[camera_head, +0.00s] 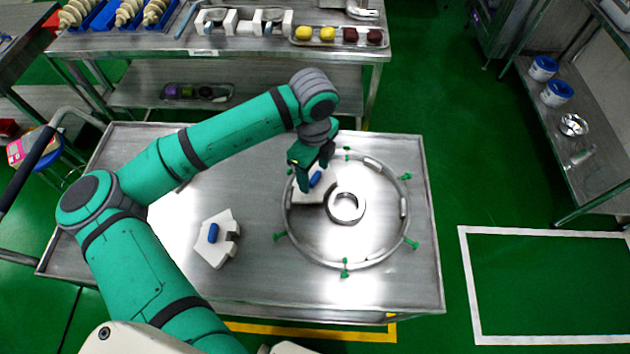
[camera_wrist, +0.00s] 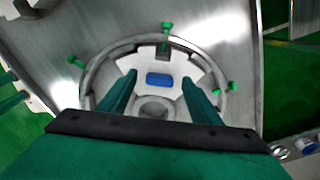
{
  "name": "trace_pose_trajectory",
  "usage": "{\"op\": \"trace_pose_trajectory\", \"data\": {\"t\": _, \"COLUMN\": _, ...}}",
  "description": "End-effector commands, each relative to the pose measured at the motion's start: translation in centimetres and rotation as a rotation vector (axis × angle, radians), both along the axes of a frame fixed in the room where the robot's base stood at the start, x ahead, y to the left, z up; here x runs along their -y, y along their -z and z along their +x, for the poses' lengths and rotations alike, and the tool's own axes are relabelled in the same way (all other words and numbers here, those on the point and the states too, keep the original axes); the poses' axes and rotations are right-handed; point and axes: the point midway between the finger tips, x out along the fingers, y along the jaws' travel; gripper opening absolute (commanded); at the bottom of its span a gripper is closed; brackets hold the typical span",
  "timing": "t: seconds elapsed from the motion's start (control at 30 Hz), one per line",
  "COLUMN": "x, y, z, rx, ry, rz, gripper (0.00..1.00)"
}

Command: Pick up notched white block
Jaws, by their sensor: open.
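A notched white block with a blue piece on top (camera_head: 217,240) lies on the metal cart, left of the ring. A second white block with a blue piece (camera_head: 309,193) lies inside the ring, partly hidden by my gripper. In the wrist view this white block (camera_wrist: 178,72) sits between my fingers. My gripper (camera_head: 313,172) is above the block in the ring; in the wrist view its two green fingers (camera_wrist: 157,90) are apart, either side of the blue piece. Whether they touch the block I cannot tell.
The large metal ring (camera_head: 404,208) with several green knobs lies on the cart (camera_head: 330,290) and holds a small metal ring (camera_head: 346,220). A bench (camera_head: 230,47) with trays stands behind. A shelf (camera_head: 553,130) with tubs stands at right. The cart's front left is clear.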

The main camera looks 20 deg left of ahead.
Motion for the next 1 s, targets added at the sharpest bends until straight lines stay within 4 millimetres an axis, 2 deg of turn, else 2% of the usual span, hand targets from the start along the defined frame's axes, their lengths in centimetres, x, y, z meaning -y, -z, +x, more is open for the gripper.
{"op": "trace_pose_trajectory", "data": {"t": 0.2, "x": 0.0, "y": 0.1, "z": 0.0, "rx": 0.0, "ry": 0.0, "rz": 0.001, "gripper": 0.58}}
{"op": "trace_pose_trajectory", "data": {"t": 0.23, "x": 0.0, "y": 0.1, "z": 0.0, "rx": 0.0, "ry": 0.0, "rz": 0.001, "gripper": 0.55}}
{"op": "trace_pose_trajectory", "data": {"t": 0.47, "x": 0.0, "y": 0.1, "z": 0.0, "rx": 0.0, "ry": 0.0, "rz": 0.001, "gripper": 0.0}}
{"op": "trace_pose_trajectory", "data": {"t": 0.83, "x": -0.1, "y": -0.2, "z": 0.0, "rx": 0.001, "ry": -0.001, "rz": 0.001, "gripper": 0.0}}
{"op": "trace_pose_trajectory", "data": {"t": 1.0, "x": 0.0, "y": -1.4, "z": 0.1, "rx": 0.004, "ry": 0.0, "rz": 0.002, "gripper": 0.0}}
